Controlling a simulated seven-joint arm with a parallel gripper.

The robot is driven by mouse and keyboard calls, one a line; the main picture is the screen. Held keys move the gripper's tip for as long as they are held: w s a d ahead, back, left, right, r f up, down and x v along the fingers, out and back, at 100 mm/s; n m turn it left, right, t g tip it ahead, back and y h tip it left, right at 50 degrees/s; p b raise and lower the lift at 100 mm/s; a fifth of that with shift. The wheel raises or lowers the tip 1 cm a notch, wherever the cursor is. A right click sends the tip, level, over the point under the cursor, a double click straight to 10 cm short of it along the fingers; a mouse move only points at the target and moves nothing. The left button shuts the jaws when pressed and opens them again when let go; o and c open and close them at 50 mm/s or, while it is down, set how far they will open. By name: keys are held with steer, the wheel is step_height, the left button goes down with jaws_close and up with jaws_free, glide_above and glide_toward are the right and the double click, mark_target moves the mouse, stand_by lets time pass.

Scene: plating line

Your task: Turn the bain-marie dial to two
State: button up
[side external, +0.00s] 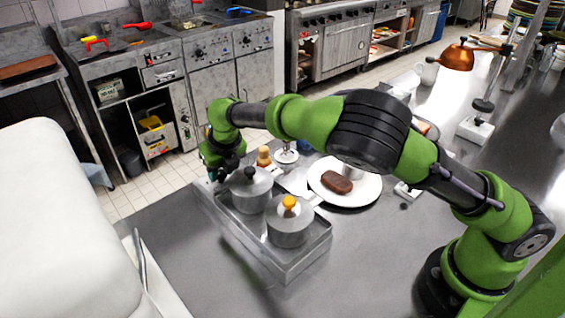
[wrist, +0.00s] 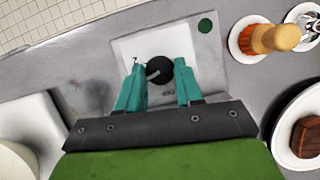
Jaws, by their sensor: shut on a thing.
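The bain-marie (side external: 310,256) is a grey metal basin on the counter, holding a black-knobbed pot (side external: 250,194) and a yellow-knobbed pot (side external: 290,225), both lidded. Its round black dial (wrist: 160,70) sits on a pale panel (wrist: 130,47) in the wrist view, with a light grey pointer mark toward its lower left. The numbers are too small to read. My gripper (wrist: 158,75) has its teal fingers on both sides of the dial and is shut on it. In the side view my gripper (side external: 220,170) is at the basin's far left end, and the dial is hidden.
A white plate (side external: 362,199) with a brown piece of food (side external: 336,182) lies right of the basin. A large white object (side external: 60,220) stands at left. The counter's front is clear.

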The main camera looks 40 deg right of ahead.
steer(key=m+h, duration=0.1)
steer(key=m, duration=0.3)
steer(key=shift+w+a+m+g+h, duration=0.1)
steer(key=shift+a+m+g+h, duration=0.1)
steer(key=shift+m+g+h, duration=0.15)
steer(key=m+g+h, duration=0.1)
steer(key=m, duration=0.3)
steer(key=shift+w+a+m, duration=0.1)
steer(key=shift+a+m, duration=0.05)
steer(key=shift+m, duration=0.2)
steer(key=shift+h, duration=0.25)
steer(key=o, duration=1)
steer(key=shift+o, duration=0.2)
steer(key=v, duration=1.7)
steer(key=shift+w, duration=0.15)
